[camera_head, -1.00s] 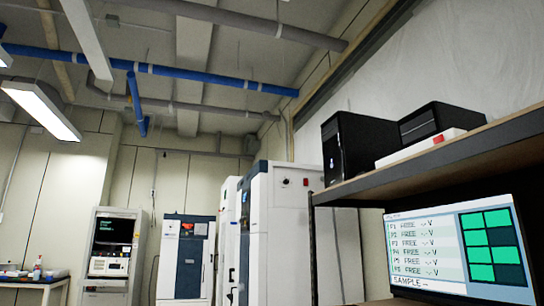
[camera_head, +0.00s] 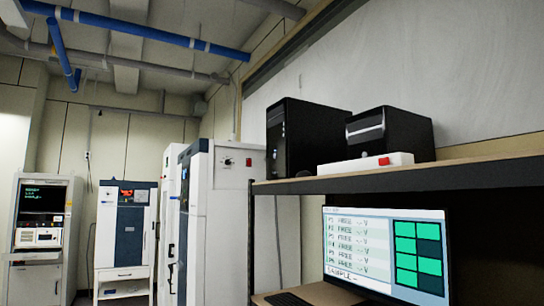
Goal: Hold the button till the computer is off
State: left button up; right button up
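A black computer tower (camera_head: 312,137) stands upright on the dark-edged upper shelf (camera_head: 400,178), right of the middle of the head view. A lit monitor (camera_head: 385,252) stands below that shelf. It shows a list of lines reading FREE and a grid of green blocks. A white box with a red button (camera_head: 384,161) lies on the shelf in front of a second black device (camera_head: 390,134). I cannot tell which button belongs to the computer. Neither of my grippers is in view.
A black keyboard (camera_head: 288,299) lies on the lower desk before the monitor. Tall white cabinets (camera_head: 197,220) stand left of the shelf. A white and dark blue machine (camera_head: 123,225) and a grey instrument rack (camera_head: 42,245) stand farther left.

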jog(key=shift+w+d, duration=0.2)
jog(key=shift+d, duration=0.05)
